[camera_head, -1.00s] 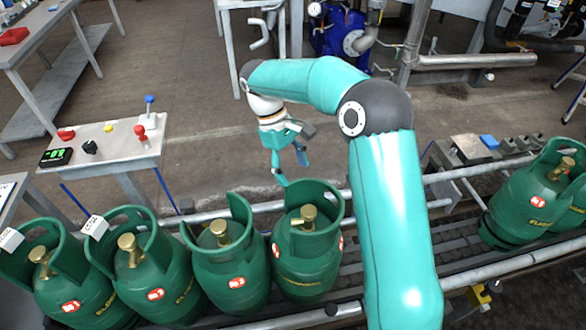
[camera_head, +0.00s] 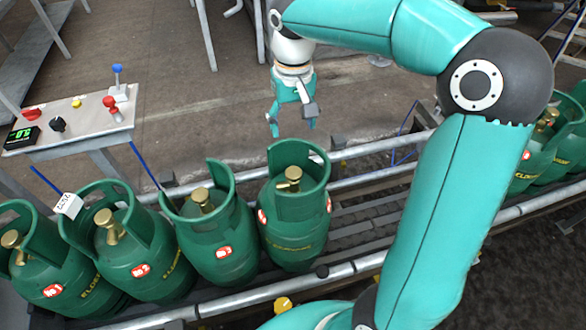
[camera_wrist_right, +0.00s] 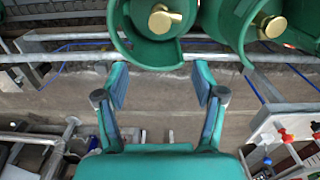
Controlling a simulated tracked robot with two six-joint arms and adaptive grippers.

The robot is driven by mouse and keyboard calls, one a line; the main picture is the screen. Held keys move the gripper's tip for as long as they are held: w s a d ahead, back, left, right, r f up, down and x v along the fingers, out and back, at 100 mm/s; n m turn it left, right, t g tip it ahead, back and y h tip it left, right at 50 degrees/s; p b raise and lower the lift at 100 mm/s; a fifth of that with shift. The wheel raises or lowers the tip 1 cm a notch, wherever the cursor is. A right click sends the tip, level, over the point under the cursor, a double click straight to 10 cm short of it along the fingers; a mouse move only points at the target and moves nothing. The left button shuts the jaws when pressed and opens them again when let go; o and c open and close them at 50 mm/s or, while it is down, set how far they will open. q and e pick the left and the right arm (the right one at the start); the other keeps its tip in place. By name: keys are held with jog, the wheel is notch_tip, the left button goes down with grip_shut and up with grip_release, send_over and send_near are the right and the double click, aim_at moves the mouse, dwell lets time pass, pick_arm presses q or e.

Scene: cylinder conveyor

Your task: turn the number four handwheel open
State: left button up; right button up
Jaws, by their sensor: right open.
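The fourth green gas cylinder (camera_head: 297,235) from the left stands upright at the right end of a group on the conveyor. Its brass handwheel (camera_head: 293,177) sits on top inside a green collar. My right gripper (camera_head: 291,126) is open and empty, just beyond that collar in the head view. In the right wrist view, the open fingers (camera_wrist_right: 161,88) frame bare floor. There, a brass handwheel (camera_wrist_right: 165,18), seemingly the same one, lies above the fingertips, apart from them. The number on this cylinder's label is not readable. My left gripper is out of view.
Cylinders numbered 3 (camera_head: 217,249), 2 (camera_head: 148,262) and 1 (camera_head: 60,285) stand close on its left. More cylinders (camera_head: 537,150) are at the right edge. Conveyor rails (camera_head: 370,170) run along both sides. A control table (camera_head: 80,137) with levers and a display stands left.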

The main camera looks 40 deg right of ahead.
aim_at(293, 171)
notch_tip(293, 171, down, 16)
jog(key=shift+r+b, duration=0.25)
jog(key=shift+b, duration=0.45)
